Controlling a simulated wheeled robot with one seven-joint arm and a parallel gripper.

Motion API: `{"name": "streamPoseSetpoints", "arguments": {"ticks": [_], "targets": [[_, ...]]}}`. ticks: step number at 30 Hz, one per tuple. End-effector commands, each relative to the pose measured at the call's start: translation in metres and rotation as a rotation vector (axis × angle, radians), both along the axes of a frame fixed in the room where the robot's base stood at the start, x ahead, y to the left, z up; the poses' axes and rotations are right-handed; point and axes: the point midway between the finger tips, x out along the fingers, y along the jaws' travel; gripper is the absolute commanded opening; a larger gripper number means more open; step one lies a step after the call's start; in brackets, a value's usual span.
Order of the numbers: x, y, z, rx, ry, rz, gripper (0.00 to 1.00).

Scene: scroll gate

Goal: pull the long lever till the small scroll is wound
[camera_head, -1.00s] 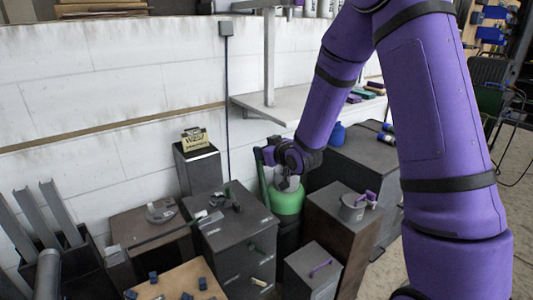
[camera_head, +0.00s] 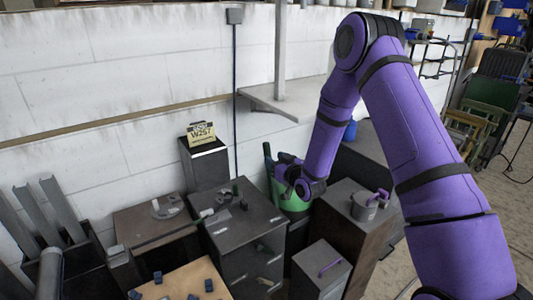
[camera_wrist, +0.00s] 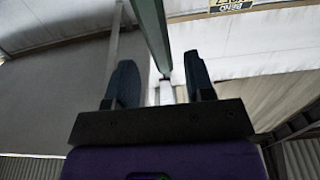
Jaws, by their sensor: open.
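My gripper (camera_wrist: 162,80) is open in the wrist view, with its two dark fingers apart. A long grey-green bar (camera_wrist: 151,30) runs from the top of that view down toward the gap between the fingers; I cannot tell if they touch it. In the head view a dark green upright stick (camera_head: 267,158), possibly the long lever, stands left of my wrist beside a green drum (camera_head: 292,201). My wrist covers part of the drum, and my fingertips are not clear there. I cannot make out a small scroll for certain.
A dark cabinet (camera_head: 245,240) with small fittings on top stands left of my wrist. A pedestal (camera_head: 206,165) behind it bears a yellow-black sign (camera_head: 201,132). At right stand a bucket with a purple handle (camera_head: 367,205) and a grey box (camera_head: 322,272). A wall shelf (camera_head: 290,100) juts out above.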

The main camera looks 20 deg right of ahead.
Motion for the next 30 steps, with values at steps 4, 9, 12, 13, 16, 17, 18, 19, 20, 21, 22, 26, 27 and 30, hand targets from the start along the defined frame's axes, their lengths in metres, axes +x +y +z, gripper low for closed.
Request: {"name": "streamPoseSetpoints", "arguments": {"ticks": [4, 9, 12, 13, 16, 17, 18, 19, 20, 21, 22, 26, 27, 30], "targets": [[0.026, 0.008, 0.001, -0.001, -0.001, 0.000, 0.49], [0.046, 0.015, 0.000, 0.000, 0.000, 0.001, 0.49], [0.053, 0.018, 0.000, 0.000, 0.001, 0.001, 0.49], [0.055, 0.018, 0.000, 0.000, 0.001, 0.001, 0.49], [0.058, 0.019, 0.001, 0.000, 0.001, 0.000, 0.49], [0.058, 0.019, 0.001, 0.000, 0.001, 0.000, 0.49], [0.058, 0.019, 0.001, 0.000, 0.001, 0.000, 0.49], [0.058, 0.019, 0.001, 0.000, 0.001, 0.000, 0.49], [0.058, 0.019, 0.001, 0.000, 0.001, 0.000, 0.49], [0.058, 0.019, 0.000, 0.000, 0.001, 0.000, 0.49], [0.058, 0.019, 0.000, 0.000, 0.001, 0.000, 0.49], [0.058, 0.019, 0.000, -0.001, 0.002, 0.000, 0.31], [0.058, 0.019, 0.000, -0.001, 0.002, 0.000, 0.21], [0.058, 0.019, 0.000, -0.001, 0.002, 0.000, 0.00]]}}
